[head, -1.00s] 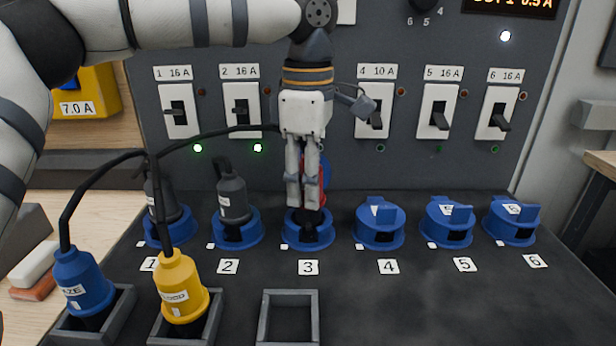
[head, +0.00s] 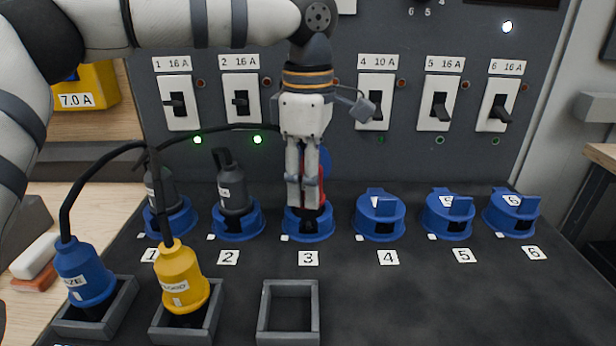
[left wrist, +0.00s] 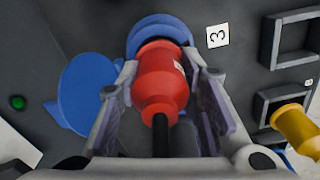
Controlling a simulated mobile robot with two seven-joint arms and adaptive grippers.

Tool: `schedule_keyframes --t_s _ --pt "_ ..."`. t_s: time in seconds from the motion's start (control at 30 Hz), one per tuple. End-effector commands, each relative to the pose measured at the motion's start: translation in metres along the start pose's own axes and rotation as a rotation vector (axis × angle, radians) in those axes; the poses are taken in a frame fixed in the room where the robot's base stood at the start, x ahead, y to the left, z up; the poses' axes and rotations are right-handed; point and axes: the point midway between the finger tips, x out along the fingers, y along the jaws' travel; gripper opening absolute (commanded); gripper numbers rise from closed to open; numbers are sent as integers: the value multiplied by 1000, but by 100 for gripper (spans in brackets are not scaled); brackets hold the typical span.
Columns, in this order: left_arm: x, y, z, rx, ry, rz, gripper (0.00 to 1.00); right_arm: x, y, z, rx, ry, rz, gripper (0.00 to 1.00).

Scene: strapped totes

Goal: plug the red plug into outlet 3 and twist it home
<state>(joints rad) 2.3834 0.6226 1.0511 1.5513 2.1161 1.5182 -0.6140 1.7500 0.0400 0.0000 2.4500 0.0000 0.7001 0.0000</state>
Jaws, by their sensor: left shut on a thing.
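My left gripper (head: 306,200) is shut on the red plug (head: 322,192) directly over outlet 3 (head: 310,238). In the left wrist view the red plug (left wrist: 160,75) lies between the two fingers (left wrist: 158,105), its dark cable running back toward the camera. Its front end meets the blue ring of outlet 3 (left wrist: 150,22). How deep it sits and how far it is turned cannot be told. The blue lid of outlet 3 (head: 325,160) stands open behind the plug. It also shows in the left wrist view (left wrist: 85,90). My right gripper is in neither view.
Dark plugs stand in outlet 1 (head: 170,228) and outlet 2 (head: 238,232). Outlets 4 (head: 380,228), 5 (head: 448,226) and 6 (head: 511,224) have lids down. A blue plug (head: 84,272) and a yellow plug (head: 181,277) stand in holders; a third holder (head: 263,315) is empty.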

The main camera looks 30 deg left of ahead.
Motion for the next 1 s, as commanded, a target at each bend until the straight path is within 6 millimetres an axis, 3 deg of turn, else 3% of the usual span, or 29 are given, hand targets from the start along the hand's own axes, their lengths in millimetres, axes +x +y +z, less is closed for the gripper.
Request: schedule_keyframes --t_s 0.7,0.9,1.0 --pt "10 0 0 3 -1 1 1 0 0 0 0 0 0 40" --pt "10 0 0 242 -1 0 1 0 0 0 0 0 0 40" --pt "10 0 0 254 0 1 1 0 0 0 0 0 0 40"
